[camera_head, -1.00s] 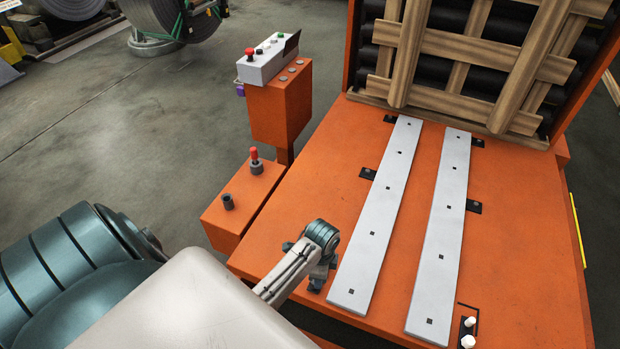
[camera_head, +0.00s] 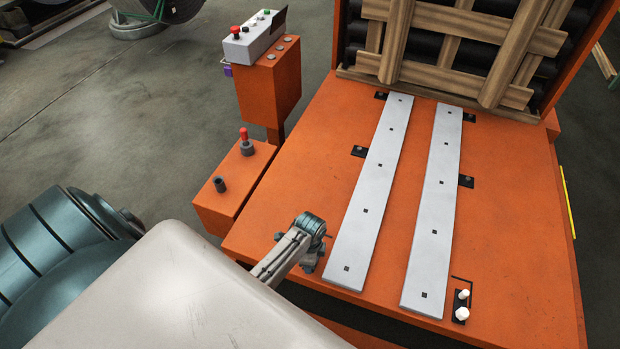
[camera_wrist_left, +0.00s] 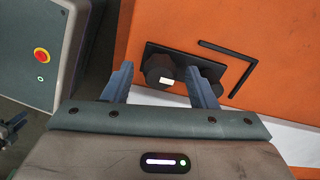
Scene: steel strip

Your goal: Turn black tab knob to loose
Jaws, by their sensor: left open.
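A black knob (camera_wrist_left: 158,70) with a pale tab-like patch sits on a black plate on the orange surface in the left wrist view. A second dark round part (camera_wrist_left: 187,73) is next to it, partly behind the right finger. My left gripper (camera_wrist_left: 161,82) is open, with its fingers on either side of the knob area; contact cannot be told. In the head view my left gripper (camera_head: 309,262) is at the near left edge of the orange bed (camera_head: 283,187), beside a pale steel strip (camera_head: 367,211). The knob is hidden there. My right gripper is not in view.
A second strip (camera_head: 430,214) lies to the right, with a white-topped fitting (camera_head: 462,313) near its front end. A control box (camera_head: 252,40) and an orange box (camera_head: 222,195) with a red-topped part (camera_head: 244,134) stand left of the bed.

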